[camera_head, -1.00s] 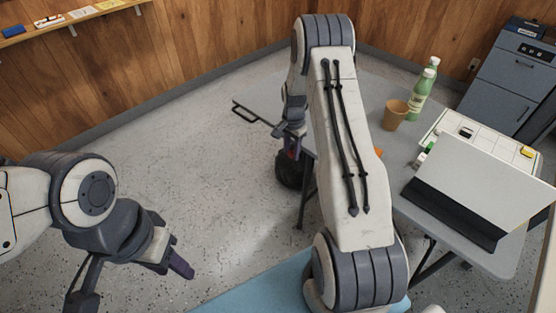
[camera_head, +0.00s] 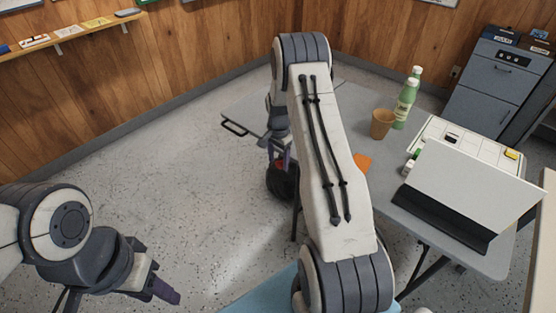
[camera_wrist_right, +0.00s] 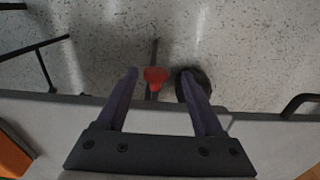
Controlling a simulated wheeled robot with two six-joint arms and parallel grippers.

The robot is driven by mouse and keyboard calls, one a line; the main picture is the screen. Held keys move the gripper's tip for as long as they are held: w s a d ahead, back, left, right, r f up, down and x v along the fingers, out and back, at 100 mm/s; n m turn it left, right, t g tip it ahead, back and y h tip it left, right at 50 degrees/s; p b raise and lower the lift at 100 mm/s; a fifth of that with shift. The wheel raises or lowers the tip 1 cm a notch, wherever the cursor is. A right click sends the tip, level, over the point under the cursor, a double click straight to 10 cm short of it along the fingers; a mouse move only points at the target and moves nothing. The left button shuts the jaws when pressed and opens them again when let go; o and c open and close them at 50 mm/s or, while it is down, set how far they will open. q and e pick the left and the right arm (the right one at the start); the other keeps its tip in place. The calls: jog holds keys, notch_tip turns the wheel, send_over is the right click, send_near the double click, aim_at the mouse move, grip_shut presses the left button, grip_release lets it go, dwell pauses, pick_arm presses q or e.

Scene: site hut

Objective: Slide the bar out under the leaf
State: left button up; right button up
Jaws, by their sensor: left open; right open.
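A red knob (camera_wrist_right: 155,76) on a thin dark bar (camera_wrist_right: 154,50) shows between the fingers of my right gripper (camera_wrist_right: 158,74). The gripper is open; I cannot tell its height relative to the knob. In the head view my right gripper (camera_head: 278,150) is partly hidden by its arm. My left gripper (camera_head: 165,290) is open and empty over the floor.
The table (camera_head: 480,255) carries a green bottle (camera_head: 405,103), a brown cup (camera_head: 382,123), an orange item (camera_head: 362,162) and a propped white panel (camera_head: 475,180). A black round object (camera_head: 280,182) is below the leaf. The floor at left is clear.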

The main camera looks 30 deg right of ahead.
notch_tip(320, 180, up, 10)
jog(key=shift+r, duration=0.2)
dwell(0.6)
